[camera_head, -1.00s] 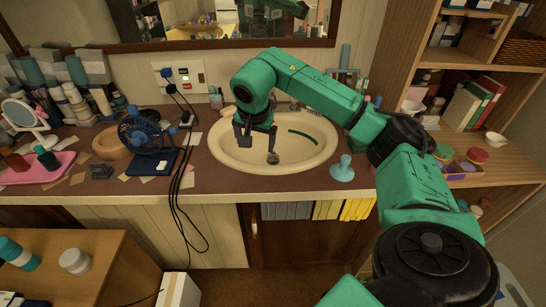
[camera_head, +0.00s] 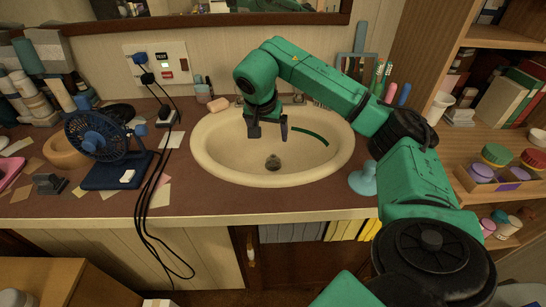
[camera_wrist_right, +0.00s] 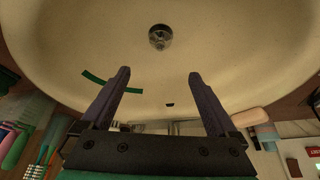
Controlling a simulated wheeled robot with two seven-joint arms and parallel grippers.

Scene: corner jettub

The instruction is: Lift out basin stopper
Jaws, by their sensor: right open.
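The basin stopper (camera_head: 273,162) is a small round metal piece at the bottom of the cream oval basin (camera_head: 215,168). In the right wrist view the stopper (camera_wrist_right: 160,37) lies beyond the fingertips, roughly in line with the gap between them. My right gripper (camera_head: 268,137) hangs over the back part of the basin, behind the stopper in the head view. Its two fingers are spread and empty in the right wrist view (camera_wrist_right: 157,75), apart from the stopper. My left gripper is not in view.
A green strip (camera_head: 310,137) lies on the basin's inner right side. A pale blue plunger-like object (camera_head: 364,180) stands right of the basin. A blue fan (camera_head: 98,145) and black cables (camera_head: 150,210) are to the left. A pinkish soap bar (camera_head: 218,104) lies by the back left rim.

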